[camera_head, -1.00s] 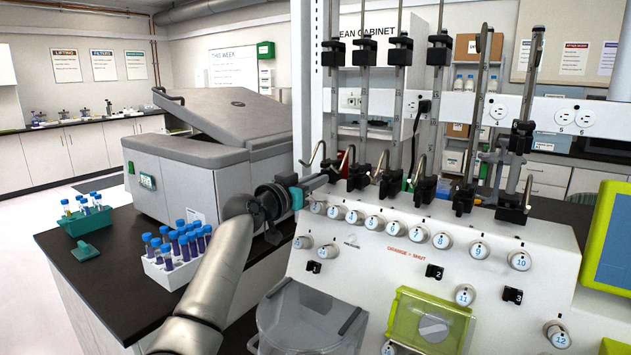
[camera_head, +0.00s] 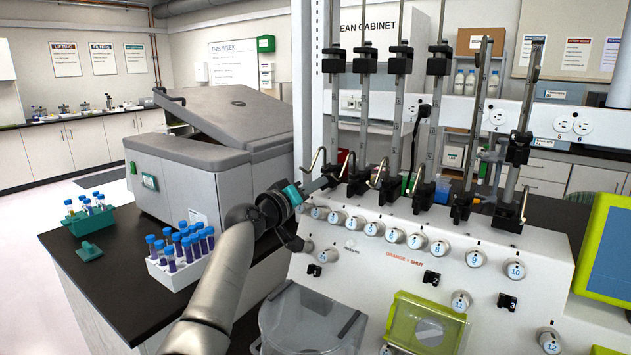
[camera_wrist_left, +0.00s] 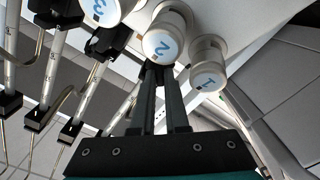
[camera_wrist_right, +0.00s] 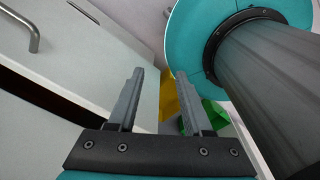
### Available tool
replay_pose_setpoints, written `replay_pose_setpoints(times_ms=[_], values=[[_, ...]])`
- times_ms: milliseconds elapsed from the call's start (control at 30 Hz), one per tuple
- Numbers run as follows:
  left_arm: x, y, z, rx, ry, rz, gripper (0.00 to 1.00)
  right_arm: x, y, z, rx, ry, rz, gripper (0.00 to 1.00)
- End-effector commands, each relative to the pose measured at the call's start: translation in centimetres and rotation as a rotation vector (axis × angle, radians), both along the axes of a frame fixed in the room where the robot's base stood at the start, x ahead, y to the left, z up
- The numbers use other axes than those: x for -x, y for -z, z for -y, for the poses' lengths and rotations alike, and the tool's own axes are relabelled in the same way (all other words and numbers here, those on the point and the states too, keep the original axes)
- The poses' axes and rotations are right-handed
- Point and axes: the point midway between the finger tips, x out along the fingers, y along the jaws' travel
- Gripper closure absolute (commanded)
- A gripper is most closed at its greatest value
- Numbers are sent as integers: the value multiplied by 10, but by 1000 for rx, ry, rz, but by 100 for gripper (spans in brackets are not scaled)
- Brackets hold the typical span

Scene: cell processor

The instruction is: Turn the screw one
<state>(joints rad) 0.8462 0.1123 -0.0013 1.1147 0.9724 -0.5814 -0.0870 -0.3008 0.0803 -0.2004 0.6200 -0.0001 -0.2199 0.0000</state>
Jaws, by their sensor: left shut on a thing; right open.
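Screw one (camera_wrist_left: 208,65) is a white round knob with a blue "1" in the left wrist view. The knob marked 2 (camera_wrist_left: 168,32) is beside it, to its left. My left gripper (camera_wrist_left: 161,70) has its fingertips at the lower edge of knob 2, apart from screw one; it is shut on knob 2, though the contact itself is partly hidden. In the head view my left gripper (camera_head: 318,185) is at the left end of the knob row, and screw one is hidden there. My right gripper (camera_wrist_right: 167,98) is open and empty.
The cell processor (camera_head: 390,270) carries several numbered knobs and upright syringe rods with hooks above them. A grey centrifuge (camera_head: 215,150) stands behind my left arm. A white rack of blue-capped tubes (camera_head: 172,276) stands on the dark bench.

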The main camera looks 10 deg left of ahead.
Motion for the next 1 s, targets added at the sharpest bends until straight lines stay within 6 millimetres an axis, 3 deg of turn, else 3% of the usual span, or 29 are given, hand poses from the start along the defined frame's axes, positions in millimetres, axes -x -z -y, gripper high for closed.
replay_pose_setpoints(times_ms=[433,1000], values=[[0,0,0,263,0,-108,100,0,-15,0,0,1,1,50],[0,1,-1,324,0,-133,100,-1,-18,-1,0,1,1,50]])
